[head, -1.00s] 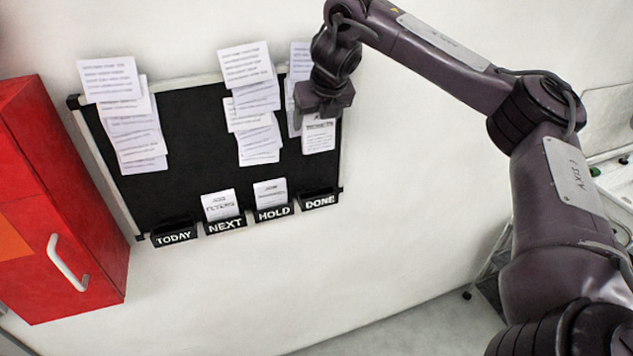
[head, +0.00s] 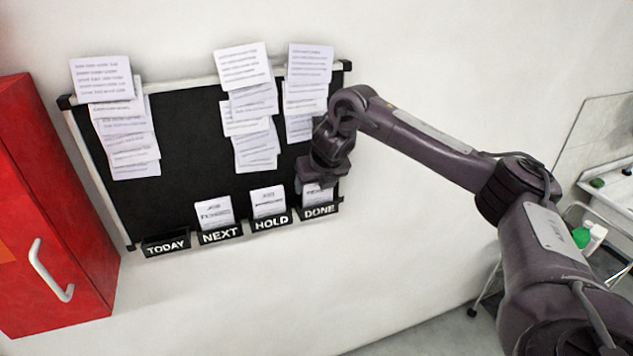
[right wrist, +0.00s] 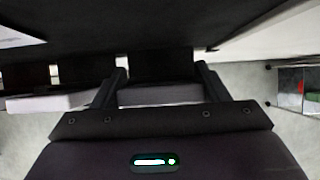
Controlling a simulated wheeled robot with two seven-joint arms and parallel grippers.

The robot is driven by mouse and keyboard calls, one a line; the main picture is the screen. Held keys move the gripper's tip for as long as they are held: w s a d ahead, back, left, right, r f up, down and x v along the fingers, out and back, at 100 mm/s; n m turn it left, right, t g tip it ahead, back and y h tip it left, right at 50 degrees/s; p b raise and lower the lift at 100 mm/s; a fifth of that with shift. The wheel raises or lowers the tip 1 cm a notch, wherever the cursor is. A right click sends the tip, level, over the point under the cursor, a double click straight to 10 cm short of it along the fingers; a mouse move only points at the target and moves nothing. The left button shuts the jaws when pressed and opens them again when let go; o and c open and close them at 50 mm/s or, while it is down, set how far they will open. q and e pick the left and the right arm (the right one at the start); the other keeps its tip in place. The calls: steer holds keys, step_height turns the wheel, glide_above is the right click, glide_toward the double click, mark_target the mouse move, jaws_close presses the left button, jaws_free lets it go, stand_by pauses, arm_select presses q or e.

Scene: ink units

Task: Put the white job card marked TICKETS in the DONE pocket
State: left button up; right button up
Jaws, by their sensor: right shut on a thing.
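A white card (head: 318,195) stands at the DONE pocket (head: 320,211), at the right end of the board's bottom row. Its lower edge is at the pocket's mouth and looks to be inside it, behind the label. The gripper covers its upper part, and its heading is too small to read. My right gripper (head: 317,182) is shut on this card, just above the pocket. In the right wrist view the fingers (right wrist: 160,88) stand either side of the card's shaded end (right wrist: 157,96). My left gripper is not in view.
The NEXT pocket (head: 221,235) and HOLD pocket (head: 272,222) each hold a white card. The TODAY pocket (head: 166,246) looks empty. Paper sheets hang in columns on the black board (head: 190,130). A red cabinet (head: 60,200) stands at left.

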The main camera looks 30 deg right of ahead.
steer(key=shift+f, duration=0.1)
steer(key=o, duration=1)
steer(key=shift+r, duration=0.2)
steer(key=shift+s+a+r+b, duration=0.1)
steer(key=shift+s+r+b, duration=0.15)
steer(key=shift+r+b, duration=0.1)
steer(key=shift+b+v, duration=0.3)
steer(key=shift+v, duration=0.45)
steer(key=p+v, duration=0.5)
steer(key=v, duration=0.4)
steer(key=shift+s+r, duration=0.15)
steer(key=shift+r, duration=0.1)
